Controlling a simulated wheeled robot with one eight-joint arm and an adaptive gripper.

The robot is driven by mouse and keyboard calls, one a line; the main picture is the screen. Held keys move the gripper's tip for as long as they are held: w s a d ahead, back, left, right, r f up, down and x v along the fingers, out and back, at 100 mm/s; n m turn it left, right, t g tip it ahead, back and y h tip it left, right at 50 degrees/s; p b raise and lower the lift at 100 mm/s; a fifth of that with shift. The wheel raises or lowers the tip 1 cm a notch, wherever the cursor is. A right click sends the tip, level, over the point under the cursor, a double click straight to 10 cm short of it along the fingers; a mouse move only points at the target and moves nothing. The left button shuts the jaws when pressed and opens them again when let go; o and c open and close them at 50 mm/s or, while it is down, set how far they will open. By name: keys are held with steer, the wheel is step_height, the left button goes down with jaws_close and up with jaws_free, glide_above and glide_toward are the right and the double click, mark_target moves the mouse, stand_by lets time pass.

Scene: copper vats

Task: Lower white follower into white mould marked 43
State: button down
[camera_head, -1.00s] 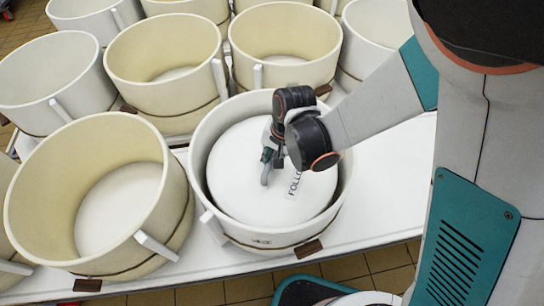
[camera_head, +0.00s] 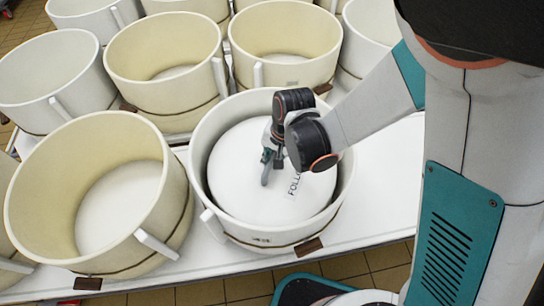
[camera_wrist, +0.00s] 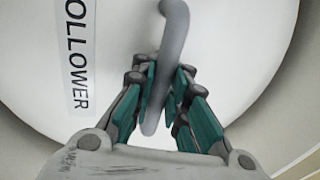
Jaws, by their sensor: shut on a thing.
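The white follower (camera_head: 235,172) is a round disc with a "FOLLOWER" label, lying inside the white mould (camera_head: 262,240), below the rim, with a dark gap around much of its edge. The mould's front marking is too small to read. My gripper (camera_head: 267,160) is above the disc with its fingers closed on the follower's grey handle (camera_head: 265,176). In the wrist view my gripper (camera_wrist: 160,105) has its teal pads on both sides of the grey handle (camera_wrist: 175,30); the label (camera_wrist: 76,55) is at left. I cannot tell whether the disc rests on anything.
A cream mould (camera_head: 95,262) stands close at the left, empty. More cream moulds (camera_head: 165,65) (camera_head: 285,40) and a white mould (camera_head: 50,80) stand behind on the white table (camera_head: 365,215). Tiled floor (camera_head: 250,288) lies in front.

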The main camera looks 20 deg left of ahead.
steer(key=shift+f, duration=0.25)
stand_by(0.3)
steer(key=c, duration=1.5)
jaws_free()
steer(key=shift+d+r, duration=0.25)
steer(key=shift+r, duration=1)
steer(key=shift+d+r, duration=0.25)
steer(key=shift+r, duration=0.95)
steer(key=shift+d+r, duration=0.25)
steer(key=shift+r, duration=1)
